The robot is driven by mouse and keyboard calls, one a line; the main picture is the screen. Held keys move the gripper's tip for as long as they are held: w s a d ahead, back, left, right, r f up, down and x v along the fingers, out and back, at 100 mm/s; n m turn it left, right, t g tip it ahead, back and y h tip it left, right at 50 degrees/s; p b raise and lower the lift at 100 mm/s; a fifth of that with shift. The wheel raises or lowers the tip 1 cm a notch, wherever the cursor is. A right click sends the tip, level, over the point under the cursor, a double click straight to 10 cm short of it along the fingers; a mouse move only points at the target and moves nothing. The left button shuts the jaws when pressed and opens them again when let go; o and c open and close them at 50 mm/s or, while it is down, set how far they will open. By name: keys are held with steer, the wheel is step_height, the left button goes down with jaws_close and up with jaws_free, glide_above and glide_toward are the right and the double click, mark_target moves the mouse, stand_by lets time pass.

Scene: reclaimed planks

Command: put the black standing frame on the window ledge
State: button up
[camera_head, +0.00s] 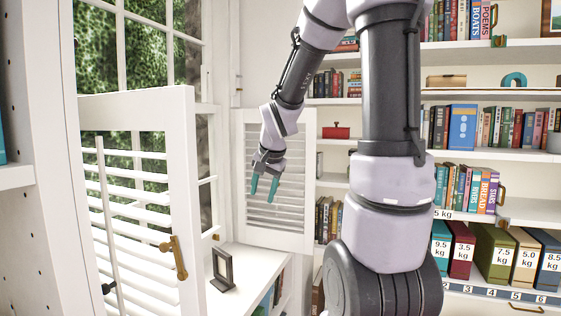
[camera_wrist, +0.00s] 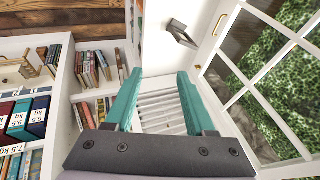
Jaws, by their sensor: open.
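The black standing frame (camera_head: 222,269) stands upright on the white window ledge (camera_head: 262,262), toward its front left and beside the open shutter. It also shows in the wrist view (camera_wrist: 181,34) on the white surface beside the window. My gripper (camera_head: 264,188) is open, with teal fingers, and hangs empty in the air above and to the right of the frame. In the wrist view my gripper (camera_wrist: 158,74) has its fingers spread, with nothing between them and the frame well beyond their tips.
An open louvred shutter (camera_head: 145,210) with a brass handle stands left of the ledge. Another shutter (camera_head: 277,180) stands behind my gripper. Bookshelves (camera_head: 490,95) fill the right side, with books and labelled boxes. Books stand under the ledge. The ledge's middle is clear.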

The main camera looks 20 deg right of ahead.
steer(key=s+a+r+n, duration=0.1)
steer(key=s+r+n, duration=0.1)
steer(key=s+r, duration=0.3)
steer(key=s+a+r+n+t+y, duration=0.1)
steer(key=s+r, duration=0.5)
steer(key=s, duration=0.6)
steer(key=shift+s+a+n+y, duration=0.2)
steer(key=shift+s+n+y, duration=0.1)
steer(key=shift+n, duration=0.5)
steer(key=shift+o, duration=0.4)
steer(key=shift+s+r, duration=0.15)
steer(key=shift+s, duration=0.1)
steer(key=shift+s+a, duration=0.1)
steer(key=shift+c, duration=0.8)
